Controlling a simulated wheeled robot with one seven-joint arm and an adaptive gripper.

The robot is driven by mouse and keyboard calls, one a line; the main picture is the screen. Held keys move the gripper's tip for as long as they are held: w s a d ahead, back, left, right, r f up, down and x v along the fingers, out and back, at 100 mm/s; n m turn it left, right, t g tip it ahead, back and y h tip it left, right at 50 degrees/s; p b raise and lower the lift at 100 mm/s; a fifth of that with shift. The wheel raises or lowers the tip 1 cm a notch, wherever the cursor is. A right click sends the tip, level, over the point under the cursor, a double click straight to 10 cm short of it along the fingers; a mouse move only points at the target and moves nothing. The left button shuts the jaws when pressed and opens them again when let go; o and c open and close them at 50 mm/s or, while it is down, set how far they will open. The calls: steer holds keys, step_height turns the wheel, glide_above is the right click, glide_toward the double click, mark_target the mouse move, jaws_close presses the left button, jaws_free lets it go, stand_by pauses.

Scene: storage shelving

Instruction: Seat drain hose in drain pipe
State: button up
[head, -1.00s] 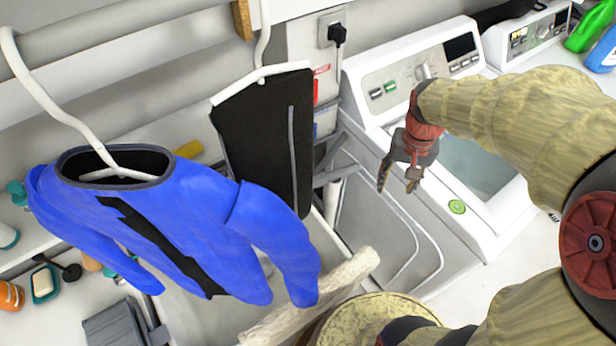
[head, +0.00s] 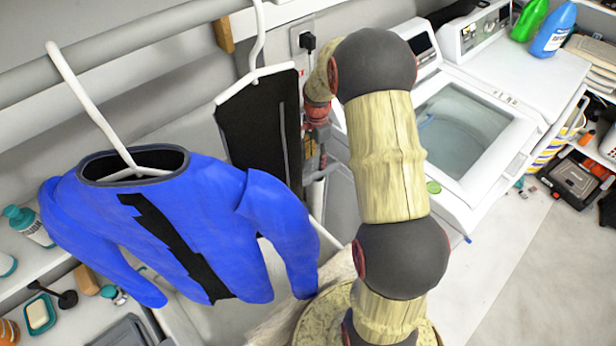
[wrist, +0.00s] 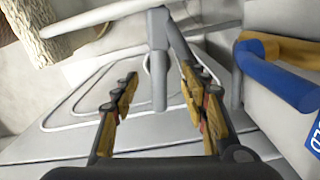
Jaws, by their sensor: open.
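My gripper (wrist: 158,88) is open in the wrist view, with one finger at the left and one at the right. A grey tube (wrist: 158,60) stands between and beyond the fingertips, with a slanted grey tube (wrist: 181,47) joining it near the top. I cannot tell which is the drain hose and which the drain pipe, nor whether the fingers touch either. In the head view my gripper (head: 316,158) is beside the black garment, partly hidden, left of my arm. My arm hides most of the area behind it.
A blue jacket (head: 195,215) and a black garment (head: 252,135) hang at the left. A washer (head: 465,130) stands at the right. In the wrist view, a blue pipe (wrist: 285,80) and an ochre pipe (wrist: 285,48) lie close on the right. Floor is clear at the lower right.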

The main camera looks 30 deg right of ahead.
mark_target(316, 172)
steer(key=shift+a+f, duration=0.1)
steer(key=shift+f, duration=0.45)
steer(key=f+b, duration=0.1)
steer(key=f, duration=0.2)
steer(key=f+b, duration=0.1)
steer(key=f, duration=0.2)
steer(key=shift+s+d+f, duration=0.1)
steer(key=shift+d+f, duration=0.1)
steer(key=shift+f, duration=0.15)
steer(key=shift+c, duration=1.2)
jaws_close()
